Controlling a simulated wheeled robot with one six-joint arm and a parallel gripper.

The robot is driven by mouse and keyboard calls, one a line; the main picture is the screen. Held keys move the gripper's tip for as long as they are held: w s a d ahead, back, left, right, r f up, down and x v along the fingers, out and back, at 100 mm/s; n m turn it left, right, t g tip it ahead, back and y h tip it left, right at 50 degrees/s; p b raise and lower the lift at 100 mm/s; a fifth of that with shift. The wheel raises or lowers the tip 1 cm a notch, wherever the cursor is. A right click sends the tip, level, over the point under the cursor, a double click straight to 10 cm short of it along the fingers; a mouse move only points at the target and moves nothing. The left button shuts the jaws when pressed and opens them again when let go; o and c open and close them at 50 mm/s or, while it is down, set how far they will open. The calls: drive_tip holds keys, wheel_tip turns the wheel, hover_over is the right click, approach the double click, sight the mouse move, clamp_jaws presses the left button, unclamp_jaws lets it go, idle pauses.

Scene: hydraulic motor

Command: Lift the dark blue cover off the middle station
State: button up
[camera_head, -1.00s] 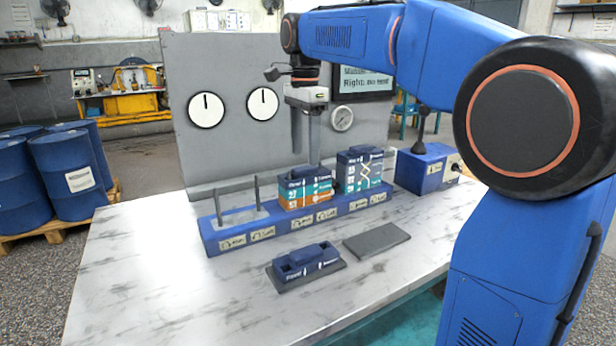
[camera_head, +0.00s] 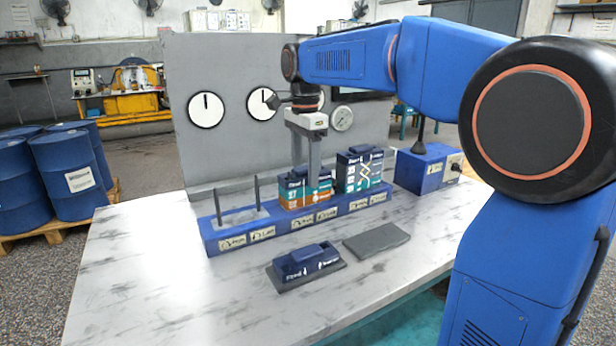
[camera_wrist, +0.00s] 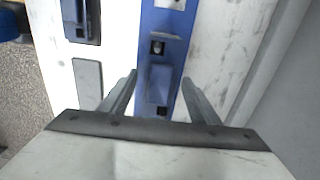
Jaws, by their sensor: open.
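The middle station holds an orange, white and teal block stack (camera_head: 298,201) with a dark blue cover (camera_head: 293,182) on top. My gripper (camera_head: 306,174) points straight down over this station, with one finger in front of the cover and partly hiding it. In the wrist view my gripper (camera_wrist: 160,76) is open, its fingers on either side of the dark blue cover (camera_wrist: 158,84) with gaps visible. I cannot tell whether either finger touches it.
The right station (camera_head: 359,172) has a taller stack close by. The left station (camera_head: 238,217) has bare upright posts. Another dark blue cover (camera_head: 304,259) sits on a grey pad in front, beside an empty grey pad (camera_head: 376,241). A grey gauge panel (camera_head: 230,140) stands behind.

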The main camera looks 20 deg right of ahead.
sight(305, 168)
clamp_jaws()
wheel_tip(305, 168, up, 12)
drive_tip(key=shift+r, duration=0.25)
idle(2.2)
